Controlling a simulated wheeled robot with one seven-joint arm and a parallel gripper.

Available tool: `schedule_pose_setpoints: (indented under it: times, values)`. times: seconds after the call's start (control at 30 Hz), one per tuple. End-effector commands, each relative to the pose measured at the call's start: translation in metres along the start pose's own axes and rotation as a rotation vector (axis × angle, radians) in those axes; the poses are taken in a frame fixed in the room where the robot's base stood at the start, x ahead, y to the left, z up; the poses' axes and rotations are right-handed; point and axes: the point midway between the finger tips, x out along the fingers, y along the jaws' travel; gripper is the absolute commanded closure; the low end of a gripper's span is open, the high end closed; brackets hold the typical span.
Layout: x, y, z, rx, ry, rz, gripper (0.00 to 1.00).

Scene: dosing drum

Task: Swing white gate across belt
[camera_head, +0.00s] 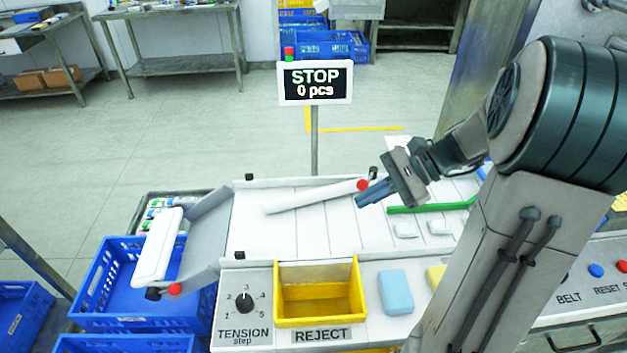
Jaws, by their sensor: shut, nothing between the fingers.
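The white gate (310,198) is a long white bar lying at a shallow slant over the pale belt (265,236). A red knob (362,185) is at its right end, close to a dark post at the belt's far edge. My gripper (361,199) is shut and empty, its dark fingertips just beside the red knob, on the near right side. I cannot tell whether they touch it. A second white piece (158,246) with a red knob (175,289) stands at the belt's left end, by the grey chute.
A green bar (430,207) and small pale packets (405,230) are on the belt's right part. A yellow REJECT bin (318,292), blue block (396,292) and tension dial (244,303) line the near side. A sign (315,82) reads STOP, 0 pcs. Blue crates (110,275) stand left.

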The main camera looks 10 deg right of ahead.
Motion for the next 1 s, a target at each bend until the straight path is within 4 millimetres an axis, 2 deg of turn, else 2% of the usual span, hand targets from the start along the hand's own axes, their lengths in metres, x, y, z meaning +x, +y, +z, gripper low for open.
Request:
schedule_pose_setpoints:
  times: [0.03, 0.2, 0.4, 0.57, 0.7, 0.83, 1.0]
  values:
    - [0.011, 0.009, 0.012, -0.07, 0.062, 0.07, 1.0]
    - [0.029, 0.042, 0.034, -0.319, 0.269, 0.284, 1.0]
    - [0.032, 0.066, 0.045, -0.593, 0.452, 0.462, 1.0]
    - [0.03, 0.073, 0.05, -0.769, 0.552, 0.555, 1.0]
    - [0.026, 0.071, 0.052, -0.913, 0.626, 0.622, 1.0]
    - [0.022, 0.059, 0.053, -1.052, 0.693, 0.68, 1.0]
    - [0.02, 0.015, 0.047, -1.212, 0.759, 0.744, 1.0]
